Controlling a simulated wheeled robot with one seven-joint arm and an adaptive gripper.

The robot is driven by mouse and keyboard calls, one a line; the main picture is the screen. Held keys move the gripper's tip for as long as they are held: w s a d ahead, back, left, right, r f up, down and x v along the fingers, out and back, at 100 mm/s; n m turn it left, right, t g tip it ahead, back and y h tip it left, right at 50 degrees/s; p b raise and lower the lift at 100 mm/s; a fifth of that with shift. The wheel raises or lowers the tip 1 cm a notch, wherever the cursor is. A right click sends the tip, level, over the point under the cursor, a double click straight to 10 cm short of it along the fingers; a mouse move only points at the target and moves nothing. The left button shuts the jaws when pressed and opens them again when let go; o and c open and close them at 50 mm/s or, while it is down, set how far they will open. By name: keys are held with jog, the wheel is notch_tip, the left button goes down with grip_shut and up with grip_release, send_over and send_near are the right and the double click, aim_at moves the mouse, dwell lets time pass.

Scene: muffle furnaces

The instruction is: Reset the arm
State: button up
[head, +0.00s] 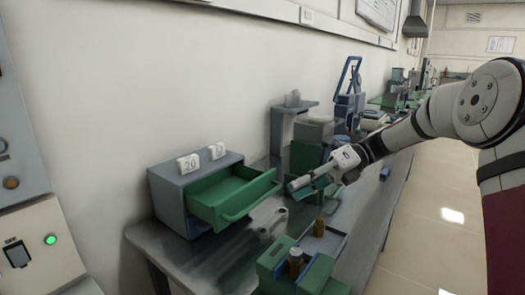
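My arm reaches in from the right edge of the head view, stretched out over the bench. My gripper (312,178) is above the bench, just right of the open green drawer (232,194). The gripper points left toward the drawer front and appears apart from it. The fingers are small and seen from the side, so I cannot tell whether they are open or shut, or whether something is between them.
The drawer sticks out of a grey cabinet (178,205) bearing white number blocks (188,164). A green block-like device (280,262) and a small brown bottle (319,227) stand on the bench (365,235) below my gripper. More equipment stands behind. The floor (430,220) on the right is clear.

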jog(key=s+r+n+t+h, duration=0.1)
jog(key=s+r+n+h, duration=0.2)
jog(key=s+n+h, duration=1.15)
jog(key=s+d+f+n+t, duration=0.2)
jog(key=s+d+n, duration=0.15)
jog(key=s, duration=0.45)
jog(key=s+d+f+n+t, duration=0.1)
jog(key=s+d+n, duration=0.1)
jog(key=s+n, duration=0.35)
jog(key=s+d+f+n+t, duration=0.2)
jog(key=s+d, duration=0.1)
jog(key=s, duration=0.6)
notch_tip(320, 180, up, 16)
jog(key=t+p, duration=0.2)
jog(key=p, duration=1.2)
jog(key=shift+d+f+n+y, duration=0.25)
jog(key=shift+n+y, duration=0.1)
